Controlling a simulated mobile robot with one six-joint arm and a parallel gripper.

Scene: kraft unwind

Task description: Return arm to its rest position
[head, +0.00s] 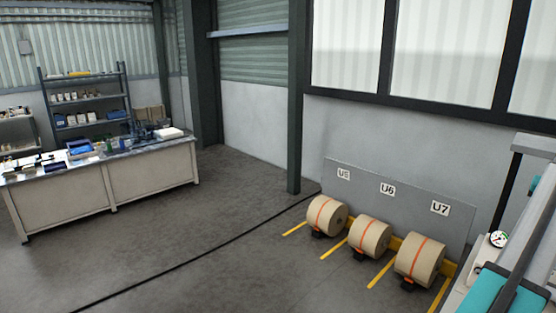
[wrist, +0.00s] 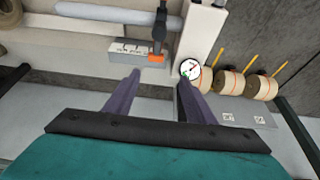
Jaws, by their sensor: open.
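My gripper (wrist: 158,80) shows in the wrist view with its two dark purple-grey fingers apart. Nothing is held between them. Beyond the fingertips is a pale machine frame with a grey labelled block (wrist: 138,50), a dark clamp-like part with an orange end (wrist: 156,57), and a round white gauge (wrist: 190,69) close to the right fingertip. I cannot tell whether that finger touches anything. The gripper is not clearly seen in the head view.
Kraft rolls with orange bands (head: 327,215) stand on the floor by a panel (head: 345,185) marked U5, U6 and U7. The gauge also shows in the head view (head: 497,239), at the right. A workbench (head: 150,178) stands left. The middle floor is clear except for a dark cable.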

